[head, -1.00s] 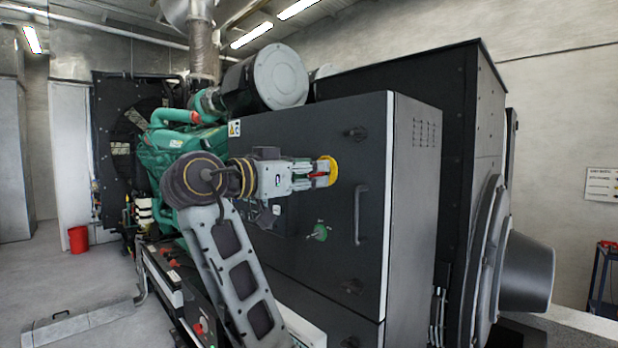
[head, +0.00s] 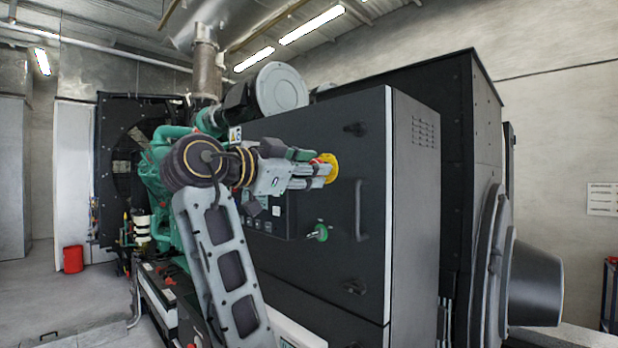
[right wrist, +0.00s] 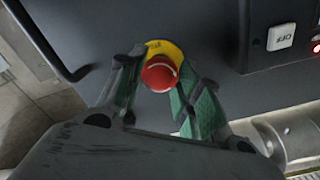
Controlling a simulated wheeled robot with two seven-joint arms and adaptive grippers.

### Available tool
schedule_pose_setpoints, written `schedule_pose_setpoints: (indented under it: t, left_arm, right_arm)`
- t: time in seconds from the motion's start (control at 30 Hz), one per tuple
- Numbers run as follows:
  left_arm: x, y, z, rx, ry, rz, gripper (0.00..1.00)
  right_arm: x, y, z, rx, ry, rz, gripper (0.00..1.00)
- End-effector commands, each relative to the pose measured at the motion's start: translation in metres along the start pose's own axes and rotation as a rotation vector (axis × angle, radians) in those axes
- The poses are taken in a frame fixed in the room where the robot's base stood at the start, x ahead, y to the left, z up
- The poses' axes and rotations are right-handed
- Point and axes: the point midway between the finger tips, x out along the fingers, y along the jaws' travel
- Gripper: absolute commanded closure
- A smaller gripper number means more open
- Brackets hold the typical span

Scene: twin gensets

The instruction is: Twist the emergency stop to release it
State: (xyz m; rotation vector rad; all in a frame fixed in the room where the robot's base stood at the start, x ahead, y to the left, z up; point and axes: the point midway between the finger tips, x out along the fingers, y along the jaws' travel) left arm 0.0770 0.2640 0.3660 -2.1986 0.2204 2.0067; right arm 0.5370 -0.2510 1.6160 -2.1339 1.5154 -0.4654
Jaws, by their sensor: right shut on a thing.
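The emergency stop is a red mushroom button (right wrist: 160,74) on a round yellow plate (head: 332,166), on the dark cabinet door (head: 300,130). In the right wrist view the button sits between the two fingers of my right gripper (right wrist: 158,84), with part of the yellow plate showing beyond it. In the head view my right gripper (head: 318,170) reaches the button from the left, and its fingers hide most of the red. It is shut on the button, its green finger pads to the sides. My left gripper is out of view.
A vertical door handle (head: 361,210) and a green knob (head: 319,232) are to the right of and below the button. A white OFF button (right wrist: 281,37) shows in the right wrist view. The green engine (head: 165,160) stands behind my arm.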

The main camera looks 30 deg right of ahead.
Motion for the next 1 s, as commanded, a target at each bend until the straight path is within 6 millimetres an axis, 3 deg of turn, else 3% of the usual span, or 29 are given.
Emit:
schedule_pose_setpoints:
  t: [0.73,0.77,0.9,1.0]
  left_arm:
    - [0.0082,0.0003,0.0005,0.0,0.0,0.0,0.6]
    - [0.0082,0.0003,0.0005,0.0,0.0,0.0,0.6]
    - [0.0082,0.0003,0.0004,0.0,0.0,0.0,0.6]
    - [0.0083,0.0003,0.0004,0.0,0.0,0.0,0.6]
  right_arm:
    - [0.0,-0.0002,-0.0003,0.104,0.0,0.0,0.89]
    - [0.0,-0.0003,-0.0003,0.104,0.0,0.0,0.63]
    - [0.0001,-0.0002,-0.0002,0.103,0.0,0.0,0.45]
    - [0.0001,-0.0002,-0.0001,0.103,0.0,0.0,0.43]
